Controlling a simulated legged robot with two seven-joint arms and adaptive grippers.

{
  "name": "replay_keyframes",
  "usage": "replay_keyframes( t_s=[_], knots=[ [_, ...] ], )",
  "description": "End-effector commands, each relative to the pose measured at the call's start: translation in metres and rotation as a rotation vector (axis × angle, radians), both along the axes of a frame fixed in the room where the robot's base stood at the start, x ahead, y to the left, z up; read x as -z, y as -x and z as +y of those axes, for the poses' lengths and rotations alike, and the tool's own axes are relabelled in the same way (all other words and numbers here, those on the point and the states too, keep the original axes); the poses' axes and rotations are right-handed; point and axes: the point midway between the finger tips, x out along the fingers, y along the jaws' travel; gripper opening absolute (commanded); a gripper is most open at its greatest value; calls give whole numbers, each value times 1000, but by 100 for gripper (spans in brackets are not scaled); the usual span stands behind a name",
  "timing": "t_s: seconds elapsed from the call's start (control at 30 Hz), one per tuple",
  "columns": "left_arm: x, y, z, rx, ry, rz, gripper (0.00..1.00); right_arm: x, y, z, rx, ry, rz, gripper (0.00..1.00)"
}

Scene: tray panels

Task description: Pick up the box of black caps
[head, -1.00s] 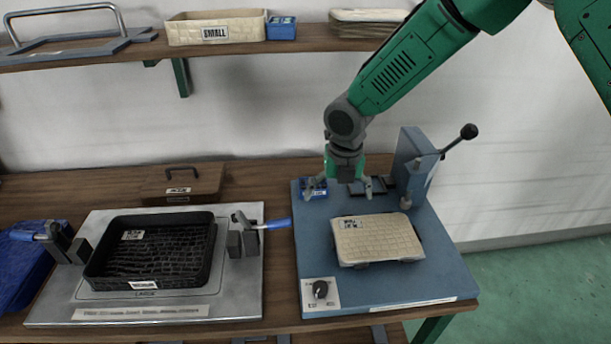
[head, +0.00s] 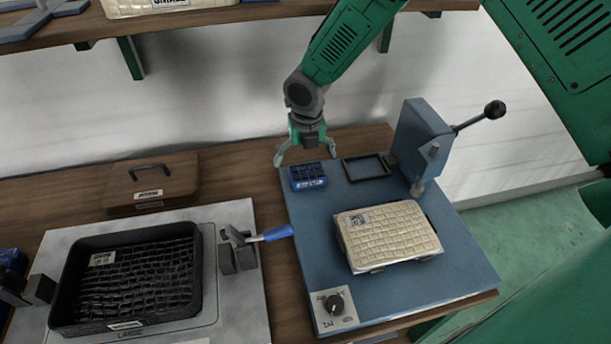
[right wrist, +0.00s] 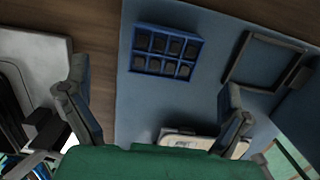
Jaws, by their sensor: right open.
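The box of black caps (head: 309,177) is a small blue compartmented tray with dark caps in it. It sits at the back left corner of the blue-grey base plate (head: 305,235). In the right wrist view the box (right wrist: 167,52) lies beyond my fingertips, upper centre, with dark round caps in its cells. My right gripper (head: 306,157) is open and empty. In the head view it hangs just behind and above the box, its fingers spread wider than the box. In the right wrist view both fingers (right wrist: 152,92) are spread apart. My left gripper is not seen.
An empty dark frame (head: 366,168) lies right of the box, near the lever press (head: 424,140). A cream textured tray (head: 390,234) sits in front. A toggle clamp with a blue handle (head: 277,233) and a black tray (head: 192,285) are at left. A brown lidded box (head: 150,187) stands behind.

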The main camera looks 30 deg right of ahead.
Motion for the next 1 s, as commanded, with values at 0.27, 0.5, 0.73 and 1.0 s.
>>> replay_keyframes(
  t_s=[0.27,0.5,0.73,1.0],
  knots=[
    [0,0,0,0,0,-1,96,22,-1,-2,0,0,-1,100],
    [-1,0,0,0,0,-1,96,58,-4,-7,0,1,0,100],
    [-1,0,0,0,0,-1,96,68,-6,-7,0,0,-3,100],
    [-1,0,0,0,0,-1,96,67,-6,-7,0,1,-2,51]
  ],
)
